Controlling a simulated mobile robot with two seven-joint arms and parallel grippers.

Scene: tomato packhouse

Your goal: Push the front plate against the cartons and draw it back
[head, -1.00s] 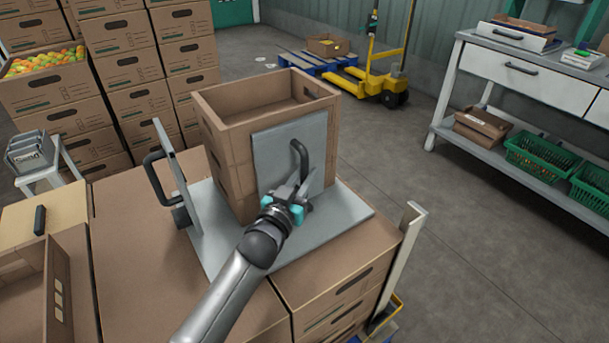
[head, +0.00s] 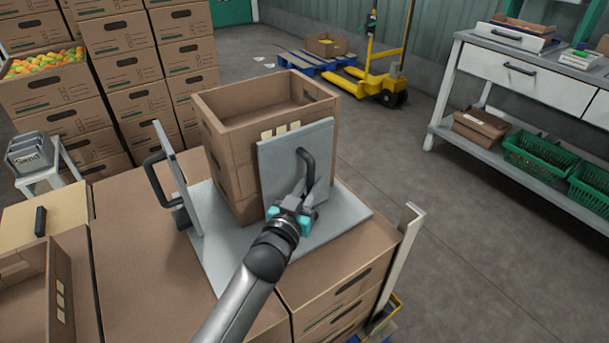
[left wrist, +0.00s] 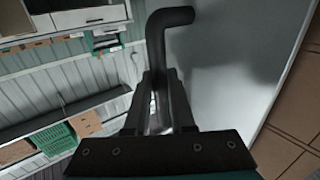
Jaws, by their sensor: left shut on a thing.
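The front plate (head: 275,165) is an upright grey panel with a black handle (head: 310,168) on its near face. It stands just in front of the open brown carton (head: 225,150), with a small gap between them; pale marks show on the carton face above its top edge. My left gripper (head: 298,198) is shut on the handle's lower part. In the left wrist view the jaws (left wrist: 160,110) clasp the black handle (left wrist: 158,50), with the plate (left wrist: 225,70) at the right. My right gripper is not in view.
The carton stands on a grey base plate (head: 228,262) atop stacked cartons. A second upright side plate (head: 182,180) with a black handle is at its left. A pale corner post (head: 400,260) rises at the right. Open floor (head: 450,240) lies beyond.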

